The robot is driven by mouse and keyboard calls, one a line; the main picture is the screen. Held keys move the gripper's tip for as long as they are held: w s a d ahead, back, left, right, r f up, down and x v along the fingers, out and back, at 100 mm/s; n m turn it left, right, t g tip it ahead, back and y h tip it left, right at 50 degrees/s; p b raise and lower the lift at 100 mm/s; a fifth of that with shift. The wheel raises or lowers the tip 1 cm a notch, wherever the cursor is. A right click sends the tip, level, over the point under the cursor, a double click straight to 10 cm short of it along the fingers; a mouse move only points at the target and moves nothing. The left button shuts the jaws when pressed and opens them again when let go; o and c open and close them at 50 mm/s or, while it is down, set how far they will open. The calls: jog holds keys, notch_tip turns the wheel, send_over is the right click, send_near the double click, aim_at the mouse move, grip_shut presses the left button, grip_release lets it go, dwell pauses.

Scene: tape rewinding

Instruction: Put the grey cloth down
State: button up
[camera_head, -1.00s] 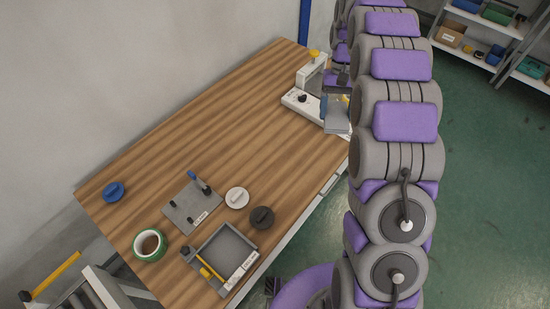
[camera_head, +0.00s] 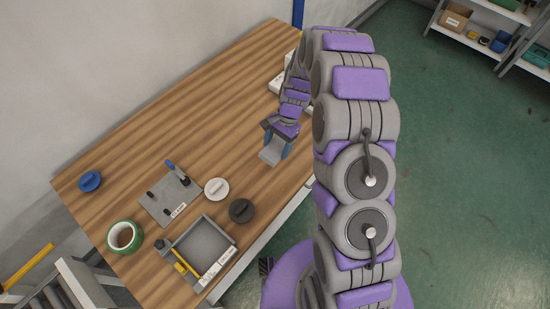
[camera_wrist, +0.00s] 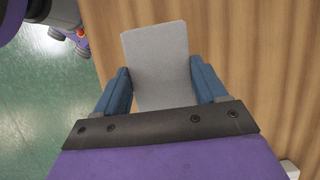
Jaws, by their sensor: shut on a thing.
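My gripper (camera_head: 277,140) is over the right part of the wooden table (camera_head: 215,95). It is shut on the grey cloth (camera_head: 270,156), a flat light-grey piece. In the wrist view the cloth (camera_wrist: 158,62) sits between the two blue fingers (camera_wrist: 160,90) and extends beyond their tips, with wood grain behind it. I cannot tell whether the cloth touches the table.
A grey tray (camera_head: 222,274) with a yellow tool stands at the table's near edge. Beside it are a dark disc (camera_head: 241,211), a white disc (camera_head: 216,190), a grey plate with pegs (camera_head: 165,203), a green tape roll (camera_head: 124,237) and a blue disc (camera_head: 90,181). The table's middle is clear.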

aim_at(281, 146)
jog(key=f, duration=0.3)
jog(key=shift+d+f, duration=0.15)
jog(key=shift+d, duration=0.2)
jog(key=f, duration=0.1)
jog(key=a+f+b, duration=0.1)
jog(key=f, duration=0.2)
jog(key=shift+a+f, duration=0.15)
jog(key=shift+a, duration=0.25)
jog(key=shift+d, duration=0.6)
jog(key=o, duration=0.8)
jog(key=shift+d, duration=0.15)
jog(key=shift+o, duration=1.1)
jog(key=shift+a, duration=0.55)
jog(key=shift+w+d+r, duration=0.1)
jog(key=shift+d+r, duration=0.1)
jog(key=shift+r, duration=0.2)
jog(key=p+v, duration=0.2)
jog(key=v, duration=0.9)
jog(key=shift+d+r, duration=0.15)
jog(key=shift+r, duration=0.15)
